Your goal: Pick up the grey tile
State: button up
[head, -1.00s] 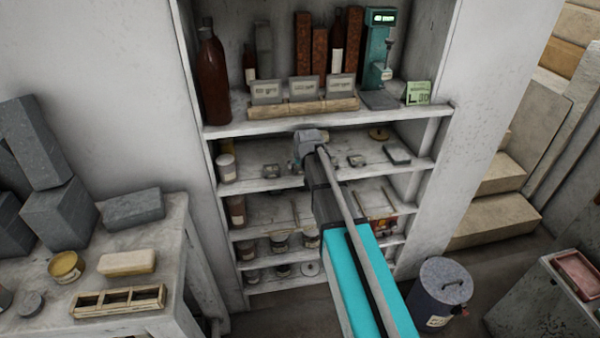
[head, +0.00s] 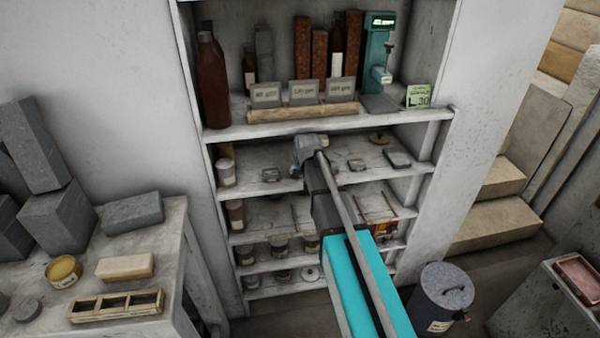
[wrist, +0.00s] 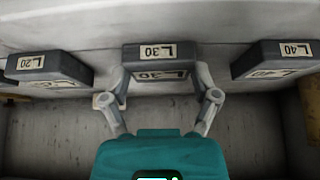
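A grey tile (wrist: 147,53) with a pale label reading L 30 is in the upper middle of the wrist view. My gripper (wrist: 162,80) has its two fingers apart, one near each side of this tile; I cannot tell whether they touch it. In the head view my gripper (head: 309,150) is at the second shelf, and it and the arm hide the middle tile. Similar grey tiles flank it: one labelled L 20 (wrist: 45,66) on the left and one labelled L 40 (wrist: 275,58) on the right.
Above, the upper shelf (head: 290,128) carries bottles, a teal device (head: 378,50), three grey cards and a green card (head: 418,96) marked L 30. Another dark grey slab (head: 397,159) lies at the right of the second shelf. A cluttered table (head: 165,225) stands at left.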

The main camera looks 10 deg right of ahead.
jog(key=c, duration=0.5)
jog(key=shift+r, duration=0.15)
jog(key=shift+r, duration=0.1)
jog(key=shift+s+r+p, duration=0.15)
jog(key=shift+p, duration=0.25)
jog(key=s, duration=1.7)
jog(key=shift+s, duration=0.4)
